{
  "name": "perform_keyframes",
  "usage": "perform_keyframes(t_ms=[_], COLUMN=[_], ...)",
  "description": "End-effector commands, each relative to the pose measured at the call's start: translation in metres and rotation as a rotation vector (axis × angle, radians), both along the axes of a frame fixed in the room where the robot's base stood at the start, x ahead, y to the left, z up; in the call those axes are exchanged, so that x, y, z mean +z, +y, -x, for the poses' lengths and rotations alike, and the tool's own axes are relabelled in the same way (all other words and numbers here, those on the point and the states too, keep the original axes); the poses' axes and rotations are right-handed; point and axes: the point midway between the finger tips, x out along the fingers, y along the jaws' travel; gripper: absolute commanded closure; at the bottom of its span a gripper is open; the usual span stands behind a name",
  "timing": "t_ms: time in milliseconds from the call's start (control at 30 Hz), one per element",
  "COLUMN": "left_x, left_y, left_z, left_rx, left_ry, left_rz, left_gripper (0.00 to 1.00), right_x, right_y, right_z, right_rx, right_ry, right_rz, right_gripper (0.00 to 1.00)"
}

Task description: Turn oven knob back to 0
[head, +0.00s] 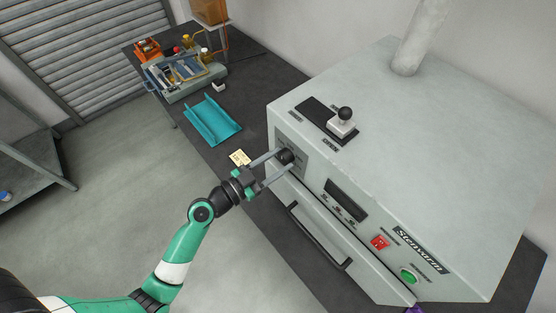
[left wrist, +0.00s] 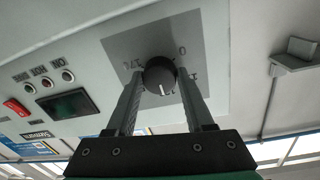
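The oven knob (head: 286,156) is a black round dial on a grey panel at the left end of the oven front. In the left wrist view the knob (left wrist: 159,75) shows a white pointer line towards the picture's bottom, away from the "0" mark at its upper right. My left gripper (head: 284,160) has its two fingers spread, one on each side of the knob. In the left wrist view the left gripper (left wrist: 160,78) has its fingertips close to the knob's edges; I cannot tell whether they touch it. My right gripper is not in view.
A teal tray (head: 212,121) and yellow note (head: 240,157) lie on the dark table (head: 180,122).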

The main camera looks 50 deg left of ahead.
Motion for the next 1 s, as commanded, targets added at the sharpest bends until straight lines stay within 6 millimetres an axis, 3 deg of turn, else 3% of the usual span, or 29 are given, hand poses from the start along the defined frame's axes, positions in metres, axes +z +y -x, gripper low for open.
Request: perform_keyframes(t_ms=[33, 200, 633, 1000], left_x=[0.000, 0.000, -0.001, -0.002], left_y=[0.000, 0.000, 0.000, -0.001], left_z=[0.000, 0.000, 0.000, 0.000], left_rx=[0.000, 0.000, -0.001, -0.001], left_ry=[0.000, 0.000, 0.000, 0.005], left_rz=[0.000, 0.000, 0.074, 0.353], left_gripper=[0.70, 1.00, 1.00, 1.00], right_x=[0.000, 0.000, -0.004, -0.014], right_y=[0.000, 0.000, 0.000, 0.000], right_z=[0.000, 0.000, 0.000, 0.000], right_rx=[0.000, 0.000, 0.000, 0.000], right_ry=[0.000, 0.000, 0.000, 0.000], right_rz=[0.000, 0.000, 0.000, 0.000], right_gripper=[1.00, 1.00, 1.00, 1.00])
